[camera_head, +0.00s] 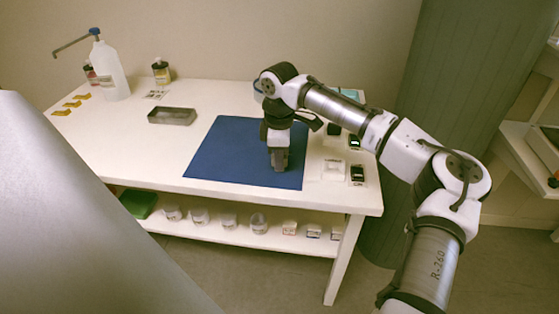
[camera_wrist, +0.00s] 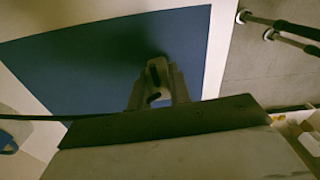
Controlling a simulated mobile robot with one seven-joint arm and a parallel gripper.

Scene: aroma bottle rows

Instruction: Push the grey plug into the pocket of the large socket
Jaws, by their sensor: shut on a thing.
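My gripper (camera_head: 279,163) points down over the front right part of the blue mat (camera_head: 225,155). In the wrist view my gripper (camera_wrist: 159,92) is shut on a small grey piece (camera_wrist: 156,68), which I take to be the grey plug. The piece has a dark slot and lies against the blue of the mat in that view. Its lower end and any contact with the mat cannot be made out. I cannot pick out the large socket or its pocket in either view; my gripper and arm hide part of the mat.
A grey metal tray (camera_head: 172,116) stands left of the mat. A white bottle with a spout (camera_head: 110,72) and a small dark bottle (camera_head: 161,72) stand at the back left. A pale block (camera_head: 333,170) and a dark device (camera_head: 357,174) lie right of the mat, near the table's edge.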

